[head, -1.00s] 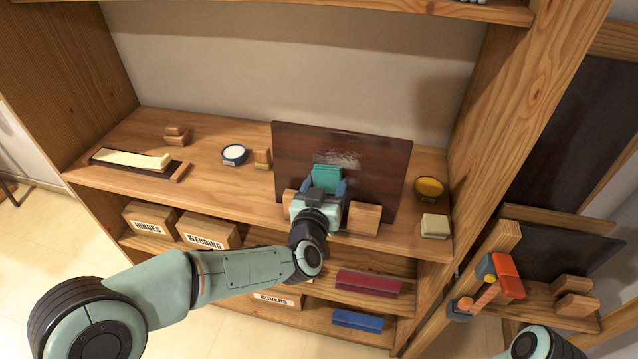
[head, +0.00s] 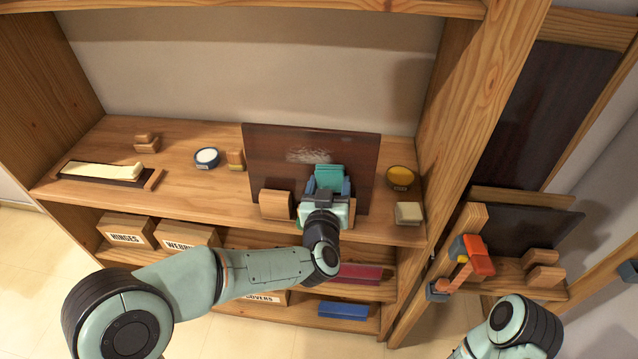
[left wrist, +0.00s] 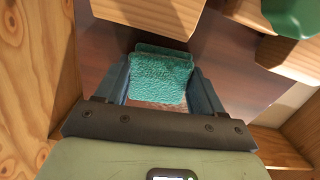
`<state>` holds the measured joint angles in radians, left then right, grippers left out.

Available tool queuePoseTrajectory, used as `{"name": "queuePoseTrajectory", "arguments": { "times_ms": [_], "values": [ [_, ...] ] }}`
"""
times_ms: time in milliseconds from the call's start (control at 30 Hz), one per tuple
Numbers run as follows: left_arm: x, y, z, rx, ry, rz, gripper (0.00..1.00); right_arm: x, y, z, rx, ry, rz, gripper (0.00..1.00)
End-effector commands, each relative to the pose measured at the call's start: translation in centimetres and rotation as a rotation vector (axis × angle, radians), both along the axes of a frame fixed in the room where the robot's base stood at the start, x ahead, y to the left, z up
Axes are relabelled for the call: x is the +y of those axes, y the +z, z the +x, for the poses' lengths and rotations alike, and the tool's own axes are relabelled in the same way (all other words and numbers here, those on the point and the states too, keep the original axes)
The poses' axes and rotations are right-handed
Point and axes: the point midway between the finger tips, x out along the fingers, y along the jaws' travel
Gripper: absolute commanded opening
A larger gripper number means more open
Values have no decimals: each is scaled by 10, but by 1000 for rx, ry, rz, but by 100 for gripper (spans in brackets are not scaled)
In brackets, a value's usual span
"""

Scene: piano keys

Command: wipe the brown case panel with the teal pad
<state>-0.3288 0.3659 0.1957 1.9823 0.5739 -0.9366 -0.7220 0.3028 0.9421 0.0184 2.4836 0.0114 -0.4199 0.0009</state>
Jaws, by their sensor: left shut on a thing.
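The brown case panel (head: 270,165) stands upright on the shelf, leaning slightly back. A pale scuffed patch (head: 308,155) shows on its upper middle. My left gripper (head: 328,186) is in front of the panel's right half, shut on the teal pad (head: 330,174). The pad is just right of and below the patch, facing the panel; I cannot tell whether it touches. In the left wrist view the textured teal pad (left wrist: 160,75) sits between the blue fingers, with the dark brown panel (left wrist: 225,55) behind it.
A wooden block (head: 276,205) stands at the panel's front left. A yellow bowl (head: 400,178) and a pale block (head: 408,213) are to the right. A blue-rimmed dish (head: 207,158) and a dark tray (head: 105,175) are left. A shelf post (head: 455,130) bounds the right.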

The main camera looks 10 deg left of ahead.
Motion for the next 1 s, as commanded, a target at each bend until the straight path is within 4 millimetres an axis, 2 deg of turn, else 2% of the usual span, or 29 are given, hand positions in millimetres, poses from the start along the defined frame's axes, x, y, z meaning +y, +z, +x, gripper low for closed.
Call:
{"name": "queuePoseTrajectory", "arguments": {
  "times_ms": [333, 467, 800, 1000],
  "values": [
    [-2, 17, 1, -2, -2, 0, 44, 0, 14, 3, -4, 0, 0, 69],
    [1, 16, 1, -1, 0, 0, 44, 0, 13, 3, -4, 0, 0, 69],
    [29, 15, 1, -1, 3, 1, 44, 0, 4, 1, -1, 0, 0, 69],
    [35, 15, 1, 0, 1, -1, 44, 0, 3, 1, -1, 0, 0, 69]
  ]
}}
